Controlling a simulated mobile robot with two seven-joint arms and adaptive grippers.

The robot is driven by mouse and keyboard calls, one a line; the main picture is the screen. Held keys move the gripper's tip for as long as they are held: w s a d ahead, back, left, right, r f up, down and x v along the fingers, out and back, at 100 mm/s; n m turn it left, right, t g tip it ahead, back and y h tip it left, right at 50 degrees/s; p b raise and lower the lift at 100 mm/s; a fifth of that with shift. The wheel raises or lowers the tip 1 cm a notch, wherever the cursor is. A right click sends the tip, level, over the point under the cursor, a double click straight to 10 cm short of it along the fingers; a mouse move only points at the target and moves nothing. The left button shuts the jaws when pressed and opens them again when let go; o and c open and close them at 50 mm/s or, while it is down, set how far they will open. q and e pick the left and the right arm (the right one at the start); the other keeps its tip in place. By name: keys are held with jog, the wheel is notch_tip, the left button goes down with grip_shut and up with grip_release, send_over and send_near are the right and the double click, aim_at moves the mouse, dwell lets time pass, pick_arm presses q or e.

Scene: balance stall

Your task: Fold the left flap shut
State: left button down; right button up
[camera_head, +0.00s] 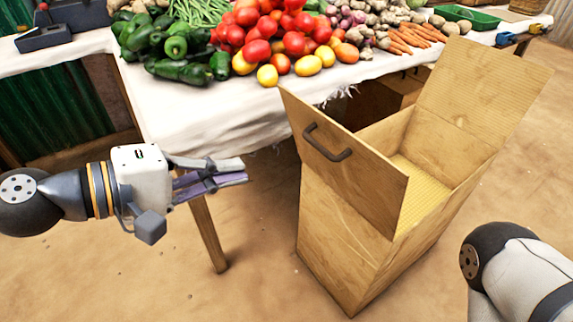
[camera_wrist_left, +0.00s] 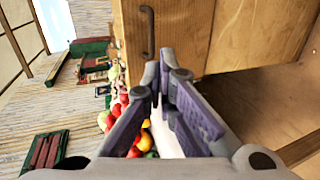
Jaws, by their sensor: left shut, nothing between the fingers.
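A tall wooden box (camera_head: 345,245) stands open on the ground in the head view. Its left flap (camera_head: 375,188), with a dark bar handle (camera_head: 327,144), stands raised along the left rim. The right flap (camera_head: 487,90) is also raised and leans outward to the right. My left gripper (camera_head: 245,172) is shut and empty, to the left of the left flap with a clear gap. In the left wrist view, the left gripper's fingers (camera_wrist_left: 165,85) point toward a wooden panel (camera_wrist_left: 183,30) with the handle (camera_wrist_left: 148,30). My right gripper is out of view.
A cloth-covered stall table (camera_head: 190,112) runs behind the left gripper and box, with peppers (camera_head: 175,47), tomatoes (camera_head: 270,30) and carrots (camera_head: 415,37) on top. The ground in front is clear.

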pick_arm(q)
jog(key=r+b+x, duration=0.1)
jog(key=b+x, duration=0.1)
jog(key=x, duration=1.2)
jog(key=shift+w, duration=0.2)
